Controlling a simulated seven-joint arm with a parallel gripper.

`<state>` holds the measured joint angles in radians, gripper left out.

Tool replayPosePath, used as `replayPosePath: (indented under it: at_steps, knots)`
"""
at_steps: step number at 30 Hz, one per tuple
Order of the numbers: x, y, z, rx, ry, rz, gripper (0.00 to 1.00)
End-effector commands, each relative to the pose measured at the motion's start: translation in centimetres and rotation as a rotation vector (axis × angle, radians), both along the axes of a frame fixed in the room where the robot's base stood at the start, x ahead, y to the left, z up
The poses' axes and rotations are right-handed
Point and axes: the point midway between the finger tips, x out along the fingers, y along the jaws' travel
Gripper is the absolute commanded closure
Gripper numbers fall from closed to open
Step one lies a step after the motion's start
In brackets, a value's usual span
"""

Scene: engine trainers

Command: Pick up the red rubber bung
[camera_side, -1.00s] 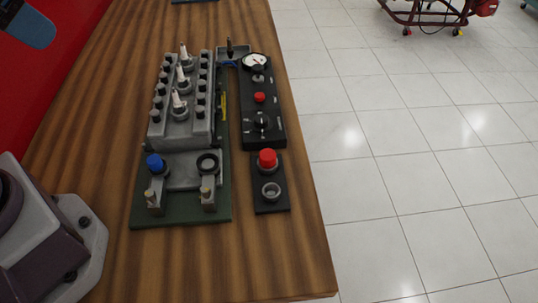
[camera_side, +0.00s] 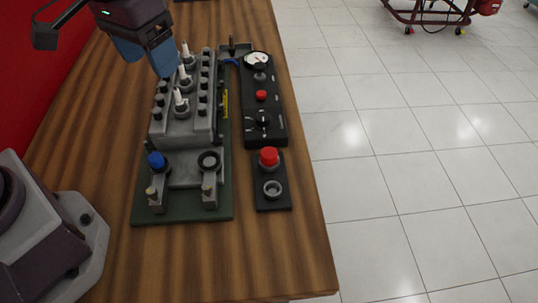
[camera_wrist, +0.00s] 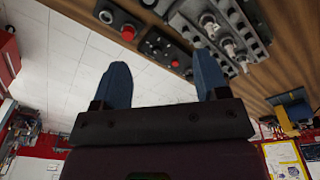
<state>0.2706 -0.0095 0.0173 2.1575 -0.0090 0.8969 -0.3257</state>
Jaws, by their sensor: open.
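The red rubber bung (camera_side: 268,157) sits upright at the far end of a small black holder (camera_side: 273,205), right of the engine block trainer. An empty grey ring socket (camera_side: 272,189) is in front of it on the same holder. In the wrist view the bung (camera_wrist: 128,33) shows at the upper left, beyond the fingertips. My gripper (camera_side: 148,55) is over the far left part of the engine block, well away from the bung. In the wrist view its two blue fingers (camera_wrist: 163,72) are apart with nothing between them.
The grey engine block (camera_side: 183,127) with white spark plugs (camera_side: 180,101) stands left of the holder on a green base (camera_side: 180,215). A blue cap (camera_side: 156,161) sits on its near left. A black gauge panel (camera_side: 262,100) with a red button lies behind the holder. Bare wood lies in front.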

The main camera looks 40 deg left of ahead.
Motion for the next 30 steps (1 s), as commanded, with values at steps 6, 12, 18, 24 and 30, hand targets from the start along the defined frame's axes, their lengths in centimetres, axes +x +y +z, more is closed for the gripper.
replayPosePath:
  at_steps: [6, 12, 18, 24, 30]
  knots:
    - [5.2, -5.3, -6.1, 0.024, 0.118, 0.342, 0.33]
    - [9.1, -9.8, -11.9, 0.045, 0.146, 0.827, 0.33]
    - [12.2, -11.5, -11.7, -0.028, 0.101, 1.274, 0.33]
    - [12.3, -11.5, -11.7, -0.043, 0.098, 1.476, 0.33]
    - [12.2, -11.4, -14.5, -0.038, 0.1, 1.495, 0.33]
